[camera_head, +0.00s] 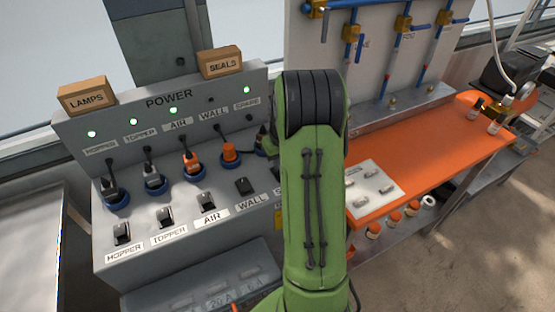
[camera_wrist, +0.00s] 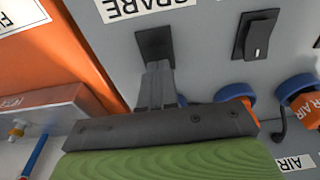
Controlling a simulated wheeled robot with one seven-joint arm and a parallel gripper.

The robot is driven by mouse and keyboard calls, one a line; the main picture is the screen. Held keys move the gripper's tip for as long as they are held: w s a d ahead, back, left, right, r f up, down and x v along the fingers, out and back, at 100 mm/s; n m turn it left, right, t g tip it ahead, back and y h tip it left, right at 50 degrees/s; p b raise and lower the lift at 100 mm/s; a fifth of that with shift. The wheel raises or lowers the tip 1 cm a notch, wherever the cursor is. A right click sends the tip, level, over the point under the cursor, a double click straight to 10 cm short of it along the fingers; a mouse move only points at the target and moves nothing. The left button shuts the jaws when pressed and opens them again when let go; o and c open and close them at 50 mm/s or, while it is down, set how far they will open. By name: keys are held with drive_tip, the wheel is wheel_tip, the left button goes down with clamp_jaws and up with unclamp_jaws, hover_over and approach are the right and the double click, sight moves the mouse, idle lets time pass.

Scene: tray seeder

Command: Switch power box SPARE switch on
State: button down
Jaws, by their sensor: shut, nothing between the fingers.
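The grey power box (camera_head: 80,165) stands at the left in the head view. Its SPARE switch shows in the wrist view as a dark plate (camera_wrist: 154,40) beside the SPARE label (camera_wrist: 125,5). My gripper (camera_wrist: 158,70) is shut and empty, its fingertips at the lower part of that plate, seemingly touching it. The fingers hide the rocker, so its tilt cannot be told. The SPARE lamp (camera_head: 246,89) glows green. In the head view my green arm covers the SPARE switch and my gripper.
The WALL switch (camera_wrist: 257,35) sits beside the SPARE one; the WALL lamp (camera_head: 210,98) looks dark. Plugs with blue collars (camera_wrist: 238,92) line the panel near my gripper. LAMPS (camera_head: 86,95) and SEALS (camera_head: 221,63) boxes stand on top. An orange bench (camera_head: 440,155) is at the right.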

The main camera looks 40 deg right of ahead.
drive_tip(key=shift+s+r, duration=0.1)
drive_tip(key=shift+s, duration=0.05)
wheel_tip(320, 180, up, 16)
drive_tip(key=s+p, duration=0.2)
drive_tip(key=p, duration=0.1)
drive_tip(key=shift+s+a+f, duration=0.15)
drive_tip(key=shift+a+f, duration=0.05)
drive_tip(key=shift+a, duration=0.15)
drive_tip(key=shift+f, duration=0.1)
idle(0.3)
